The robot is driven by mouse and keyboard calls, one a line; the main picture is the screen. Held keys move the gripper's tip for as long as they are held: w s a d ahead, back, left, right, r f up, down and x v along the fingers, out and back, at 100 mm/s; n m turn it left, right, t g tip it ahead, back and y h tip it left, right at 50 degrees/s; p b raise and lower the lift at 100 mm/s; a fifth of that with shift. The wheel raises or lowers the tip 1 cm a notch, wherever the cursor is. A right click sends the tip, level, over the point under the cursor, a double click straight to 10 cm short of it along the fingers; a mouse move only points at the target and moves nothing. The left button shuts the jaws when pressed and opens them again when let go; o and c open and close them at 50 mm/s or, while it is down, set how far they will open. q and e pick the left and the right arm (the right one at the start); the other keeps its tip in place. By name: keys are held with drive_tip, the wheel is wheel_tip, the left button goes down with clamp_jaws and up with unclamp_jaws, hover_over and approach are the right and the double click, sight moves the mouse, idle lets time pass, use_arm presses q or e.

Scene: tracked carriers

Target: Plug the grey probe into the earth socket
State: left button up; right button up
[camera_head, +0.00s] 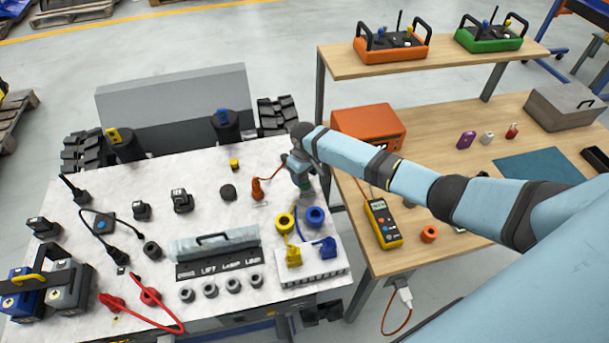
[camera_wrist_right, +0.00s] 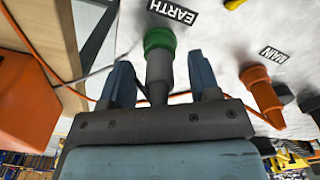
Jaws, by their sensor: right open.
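The grey probe (camera_wrist_right: 158,72) stands with its tip end at the green ring of the earth socket (camera_wrist_right: 158,40), beside the EARTH label (camera_wrist_right: 172,12) in the right wrist view. It looks seated there, but the depth of its tip is hidden. My right gripper (camera_wrist_right: 162,82) is open, with one finger on each side of the probe and visible gaps between. In the head view my right gripper (camera_head: 299,172) is over the right side of the white carrier top, where it largely hides the probe. My left gripper is not in view.
An orange probe (camera_wrist_right: 262,95) stands by the MAIN label (camera_wrist_right: 274,54), close to the right finger. Blue (camera_head: 315,217) and yellow (camera_head: 285,222) rings lie nearer on the carrier top. A wooden bench with an orange box (camera_head: 368,128) and yellow meter (camera_head: 383,222) adjoins it at right.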

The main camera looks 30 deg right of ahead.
wheel_tip(320, 180, up, 13)
drive_tip(key=shift+b, duration=0.3)
drive_tip(key=shift+s, duration=0.1)
